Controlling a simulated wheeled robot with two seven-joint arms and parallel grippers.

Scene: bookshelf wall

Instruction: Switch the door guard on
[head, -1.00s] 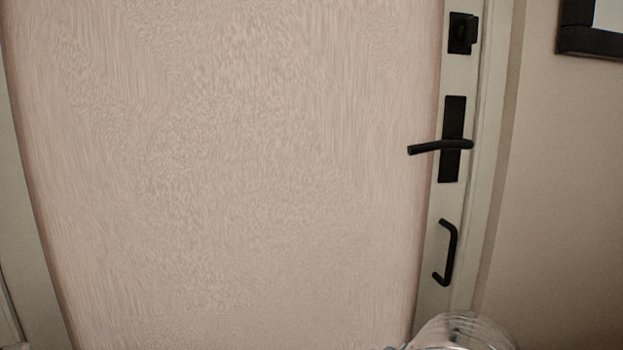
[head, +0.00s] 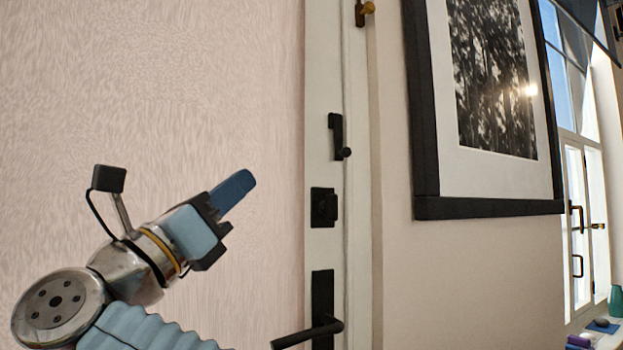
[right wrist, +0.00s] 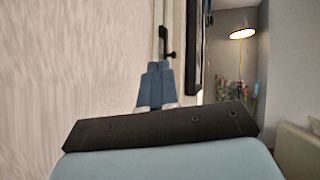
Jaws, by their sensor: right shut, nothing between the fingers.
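The door (head: 200,100) is pale with a wood-grain texture and looks shut. What looks like the door guard (head: 337,138) is a black piece with a small knob at its lower end, on the door's right edge strip above the square lock. It also shows in the right wrist view (right wrist: 167,44), just beyond my fingertips. My right gripper (head: 240,186) is shut and empty, left of and lower than the guard, pointing up and right. Its blue fingers also show together in the right wrist view (right wrist: 156,68). My left gripper is out of view.
Below the guard are a black square lock (head: 323,207) and a black lever handle (head: 318,330). A brass fitting (head: 364,11) sits above on the frame. A framed picture (head: 490,208) hangs on the wall to the right, with a window (head: 580,200) beyond.

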